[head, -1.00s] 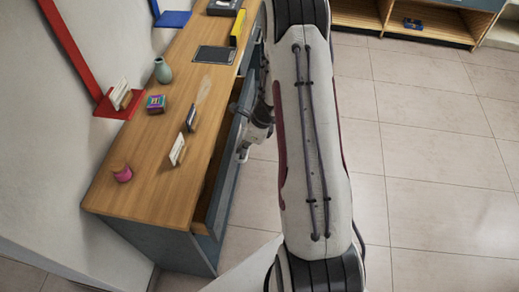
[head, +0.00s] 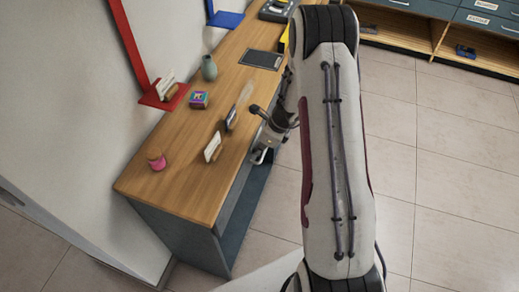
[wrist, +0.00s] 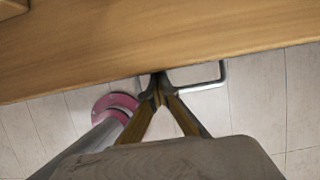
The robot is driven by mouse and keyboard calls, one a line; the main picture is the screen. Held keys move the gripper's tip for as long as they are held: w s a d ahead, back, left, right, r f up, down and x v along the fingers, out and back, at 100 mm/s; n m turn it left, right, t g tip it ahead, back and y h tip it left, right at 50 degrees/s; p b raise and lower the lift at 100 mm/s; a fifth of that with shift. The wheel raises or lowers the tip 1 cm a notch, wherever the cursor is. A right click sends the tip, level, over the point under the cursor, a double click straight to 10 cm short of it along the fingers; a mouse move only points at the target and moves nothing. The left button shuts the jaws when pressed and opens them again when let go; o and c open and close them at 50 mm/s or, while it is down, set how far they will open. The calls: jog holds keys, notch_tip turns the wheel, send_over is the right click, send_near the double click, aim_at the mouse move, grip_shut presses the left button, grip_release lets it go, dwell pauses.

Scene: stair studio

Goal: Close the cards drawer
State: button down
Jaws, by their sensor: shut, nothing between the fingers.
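The drawer (head: 247,207) is in the front of the blue-grey wooden-topped cabinet. In the head view its front sits close to the counter edge, with at most a thin dark gap; I cannot tell if it is fully flush. No label on it is readable. In the wrist view my gripper (wrist: 157,92) is shut and empty, its fingertips at the counter's front edge. A metal bar handle (wrist: 205,84) sticks out just right of the fingertips; contact is unclear. In the head view my arm hides part of the cabinet front.
On the counter (head: 185,150) stand a pink jar (head: 156,160), small card holders (head: 212,147), a colourful box (head: 198,99) and a green vase (head: 208,68). A red wall stand (head: 165,97) is at left. Tiled floor (head: 430,190) is clear at right.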

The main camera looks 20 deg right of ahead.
jog(key=shift+w+a+r, duration=0.25)
jog(key=shift+w, duration=0.05)
jog(key=v, duration=1)
jog(key=shift+s+d+f, duration=0.2)
jog(key=shift+s, duration=0.1)
dwell(0.5)
